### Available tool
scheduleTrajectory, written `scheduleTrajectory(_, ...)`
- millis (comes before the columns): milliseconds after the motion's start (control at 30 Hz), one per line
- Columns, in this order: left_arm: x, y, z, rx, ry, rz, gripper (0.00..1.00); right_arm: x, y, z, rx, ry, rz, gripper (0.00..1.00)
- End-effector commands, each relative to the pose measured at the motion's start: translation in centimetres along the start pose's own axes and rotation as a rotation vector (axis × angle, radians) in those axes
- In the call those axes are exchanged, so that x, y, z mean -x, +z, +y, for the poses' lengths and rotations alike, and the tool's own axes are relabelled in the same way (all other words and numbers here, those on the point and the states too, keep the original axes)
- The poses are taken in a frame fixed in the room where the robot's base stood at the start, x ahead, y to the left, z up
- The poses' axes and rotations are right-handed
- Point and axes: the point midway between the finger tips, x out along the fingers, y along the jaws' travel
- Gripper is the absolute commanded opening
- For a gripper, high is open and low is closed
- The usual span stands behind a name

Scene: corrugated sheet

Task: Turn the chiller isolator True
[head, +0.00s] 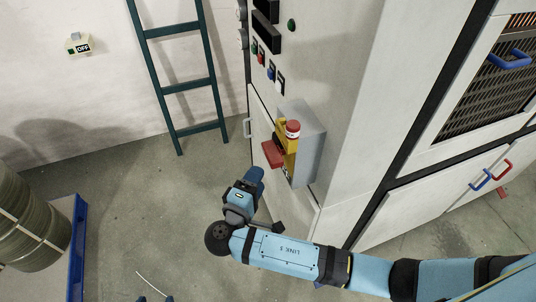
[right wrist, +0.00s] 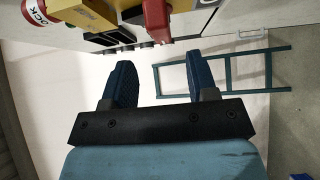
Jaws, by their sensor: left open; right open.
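The isolator is a grey box (head: 309,150) on the cabinet side, with a yellow plate (head: 289,160) and a red handle (head: 273,153) sticking out to the left. A red cylinder with a white band (head: 292,129) sits at the plate's top. My right gripper (head: 256,176) is just below and left of the handle, apart from it. In the right wrist view my right gripper (right wrist: 159,75) is open and empty, with the red handle (right wrist: 157,20) beyond its fingertips. My left gripper (head: 156,298) barely shows at the bottom edge, its two fingertips apart.
A green ladder (head: 182,86) leans on the wall, and a small box marked OFF (head: 78,44) hangs there. A large drum (head: 30,225) stands on a blue pallet (head: 77,245) at left. Several buttons (head: 270,73) line the cabinet above the isolator.

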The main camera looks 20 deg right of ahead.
Motion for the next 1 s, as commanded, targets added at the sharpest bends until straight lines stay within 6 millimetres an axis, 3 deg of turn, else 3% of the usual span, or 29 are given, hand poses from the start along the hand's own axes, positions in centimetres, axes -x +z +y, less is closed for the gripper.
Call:
scheduleTrajectory(200,1.0,-1.2,-0.1,0.002,-0.005,-0.001,0.63,-4.7,0.0,0.3,0.003,0.001,0.000,0.53)
scheduleTrajectory(400,1.4,-1.0,-0.1,0.020,-0.011,-0.012,0.63,-7.3,0.0,0.1,0.002,0.000,0.001,0.53)
scheduleTrajectory(833,0.6,-1.1,-0.1,0.042,-0.019,-0.011,0.63,-8.3,0.0,-0.1,0.001,-0.003,0.001,0.53)
scheduleTrajectory(1000,0.6,-1.5,-0.3,0.038,-0.020,-0.005,0.63,-8.3,0.0,-0.1,0.001,-0.003,0.001,0.14)
